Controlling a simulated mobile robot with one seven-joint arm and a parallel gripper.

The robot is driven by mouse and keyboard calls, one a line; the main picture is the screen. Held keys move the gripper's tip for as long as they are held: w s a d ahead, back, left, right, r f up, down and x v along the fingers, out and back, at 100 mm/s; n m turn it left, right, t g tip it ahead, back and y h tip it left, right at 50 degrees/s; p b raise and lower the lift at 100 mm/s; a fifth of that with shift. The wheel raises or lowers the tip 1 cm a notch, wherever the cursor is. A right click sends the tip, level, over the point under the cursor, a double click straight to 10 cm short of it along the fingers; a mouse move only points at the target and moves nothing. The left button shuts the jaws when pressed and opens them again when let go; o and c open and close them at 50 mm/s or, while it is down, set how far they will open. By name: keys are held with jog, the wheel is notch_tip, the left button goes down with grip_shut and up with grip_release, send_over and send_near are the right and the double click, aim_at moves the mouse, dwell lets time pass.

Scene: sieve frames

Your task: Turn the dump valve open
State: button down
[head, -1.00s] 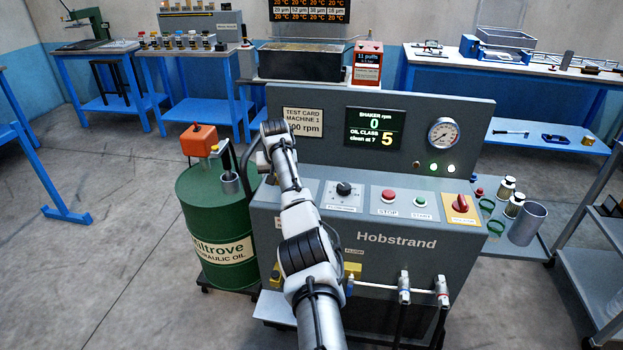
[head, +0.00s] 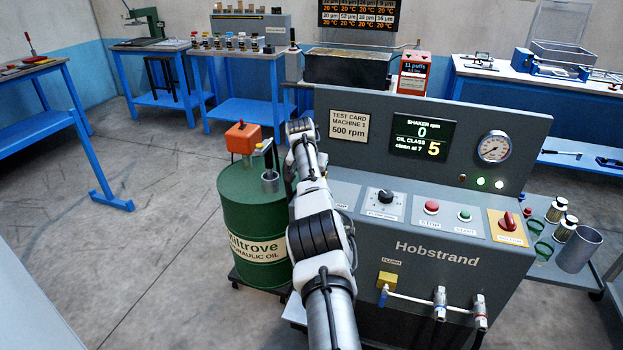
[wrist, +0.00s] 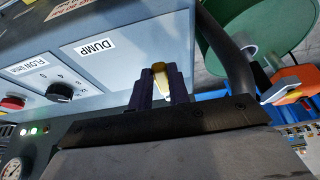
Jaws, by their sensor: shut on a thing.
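In the wrist view the panel's white DUMP label (wrist: 97,48) is seen tilted. Beside it the two dark fingers of my gripper (wrist: 160,88) are closed on a small brass-coloured piece, which I take to be the dump valve handle (wrist: 158,68). Its end shows between the fingers; the rest of the valve is hidden, so I cannot tell its angle. In the head view my arm runs up along the left end of the grey Hobstrand machine (head: 437,252) and hides the gripper and the valve.
A green oil drum (head: 247,215) with an orange box (head: 242,138) on it stands close left of my arm. To the right on the panel are a dial (head: 386,196), the red STOP button (head: 431,207) and a red switch (head: 507,220). Open floor lies left.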

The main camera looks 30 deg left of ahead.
jog(key=c, duration=1.3)
grip_release()
jog(key=shift+r, duration=0.1)
jog(key=b+v, duration=0.3)
jog(key=v, duration=1)
jog(key=shift+s+r+b, duration=0.25)
jog(key=shift+b, duration=0.1)
